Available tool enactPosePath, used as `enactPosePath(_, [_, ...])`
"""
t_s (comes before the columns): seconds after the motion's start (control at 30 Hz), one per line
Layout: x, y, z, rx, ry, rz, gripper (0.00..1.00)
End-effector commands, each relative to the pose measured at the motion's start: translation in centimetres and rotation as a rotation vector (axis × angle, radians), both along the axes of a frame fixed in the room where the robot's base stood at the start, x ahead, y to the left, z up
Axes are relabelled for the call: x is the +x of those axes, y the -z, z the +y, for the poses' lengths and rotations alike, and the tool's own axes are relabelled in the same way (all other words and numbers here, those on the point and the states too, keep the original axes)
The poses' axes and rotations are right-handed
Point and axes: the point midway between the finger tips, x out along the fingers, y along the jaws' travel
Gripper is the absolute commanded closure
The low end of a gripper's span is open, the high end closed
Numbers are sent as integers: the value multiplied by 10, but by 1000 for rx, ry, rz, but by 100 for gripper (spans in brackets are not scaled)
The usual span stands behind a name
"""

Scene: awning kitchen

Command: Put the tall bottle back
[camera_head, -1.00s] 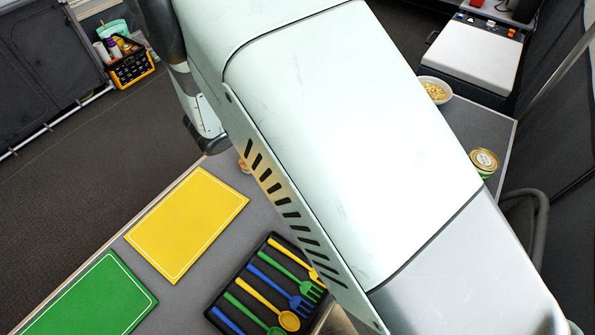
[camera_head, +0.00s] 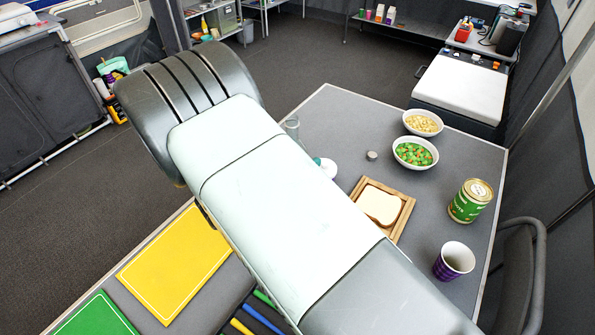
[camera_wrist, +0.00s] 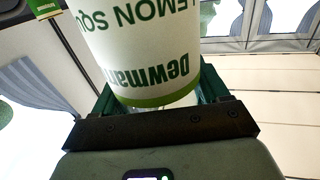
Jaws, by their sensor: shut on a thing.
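The tall bottle (camera_wrist: 140,45) fills the upper middle of the wrist view. It has a white label with dark green "LEMON SQ..." and "Dewman..." lettering and a green band. The lettering is upside down in this view. My gripper (camera_wrist: 160,100) is shut on it, with dark green fingers on either side; part of the bottle runs out of the picture. In the head view my arm hides the gripper, and I cannot make out the bottle there.
The grey table holds a yellow mat (camera_head: 175,262), a green mat (camera_head: 95,318), bread on a wooden board (camera_head: 403,214), two bowls (camera_head: 414,153), a green tin (camera_head: 470,201), a purple cup (camera_head: 453,261) and a clear glass (camera_head: 293,127).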

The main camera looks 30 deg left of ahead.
Motion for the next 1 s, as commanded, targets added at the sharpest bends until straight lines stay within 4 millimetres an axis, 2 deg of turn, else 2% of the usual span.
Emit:
enactPosePath(0.33, [0, 37, 0, -1, -1, -1, 65])
enactPosePath(0.73, [0, 43, 0, 0, 0, -1, 65])
enactPosePath(0.77, [0, 42, 0, 1, 0, 0, 21])
enactPosePath(0.9, [0, 42, 0, 1, 0, 0, 0])
enactPosePath(1.0, [0, 42, 0, 0, 0, 0, 0])
